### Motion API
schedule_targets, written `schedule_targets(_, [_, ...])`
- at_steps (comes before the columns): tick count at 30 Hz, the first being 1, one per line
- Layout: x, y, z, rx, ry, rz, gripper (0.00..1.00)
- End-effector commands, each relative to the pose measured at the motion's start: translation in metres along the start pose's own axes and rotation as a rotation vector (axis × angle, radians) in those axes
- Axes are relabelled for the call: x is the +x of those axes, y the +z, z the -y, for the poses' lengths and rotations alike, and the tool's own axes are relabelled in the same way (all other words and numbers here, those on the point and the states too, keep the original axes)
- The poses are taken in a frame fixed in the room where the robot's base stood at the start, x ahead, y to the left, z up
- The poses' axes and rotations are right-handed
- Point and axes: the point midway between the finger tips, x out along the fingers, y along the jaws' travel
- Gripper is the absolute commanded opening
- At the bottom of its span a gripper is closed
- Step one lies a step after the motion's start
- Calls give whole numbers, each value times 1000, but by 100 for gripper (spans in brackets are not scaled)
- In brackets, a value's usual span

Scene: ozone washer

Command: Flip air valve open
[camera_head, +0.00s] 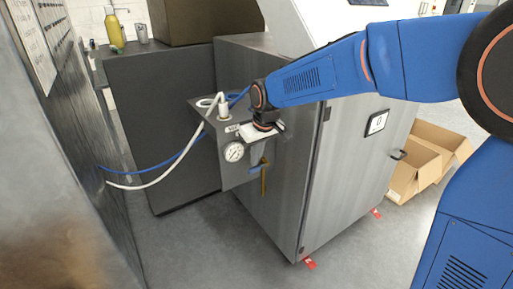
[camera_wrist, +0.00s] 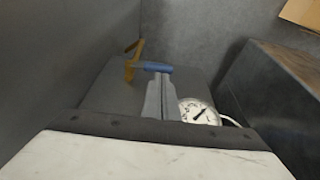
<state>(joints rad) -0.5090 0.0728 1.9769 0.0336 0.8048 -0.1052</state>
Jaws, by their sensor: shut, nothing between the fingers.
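The air valve has a blue handle (camera_head: 257,169) and a brass pipe (camera_head: 264,181) on the front of a grey metal panel beside the washer cabinet. In the wrist view the blue handle (camera_wrist: 158,67) lies crosswise, with the brass fitting (camera_wrist: 133,62) at its left end. My gripper (camera_wrist: 160,84) is shut and empty, its fingertips at the right part of the handle. I cannot tell whether they touch it. In the head view my gripper (camera_head: 256,158) reaches down in front of the panel and hides part of the valve.
A round pressure gauge (camera_head: 234,152) sits close beside the gripper; it also shows in the wrist view (camera_wrist: 199,112). White and blue hoses (camera_head: 150,180) run from the panel to the left wall. Open cardboard boxes (camera_head: 430,155) stand at the right. The floor in front is clear.

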Motion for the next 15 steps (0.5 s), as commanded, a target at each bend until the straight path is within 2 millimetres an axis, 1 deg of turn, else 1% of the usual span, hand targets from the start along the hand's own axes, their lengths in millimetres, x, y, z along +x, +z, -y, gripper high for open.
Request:
schedule_targets(3, [9, 3, 0, 0, 0, 1, 0])
schedule_targets(6, [13, 4, 0, 0, 0, 0, 0])
schedule_targets(15, [14, 4, 0, 0, 0, 0, 0])
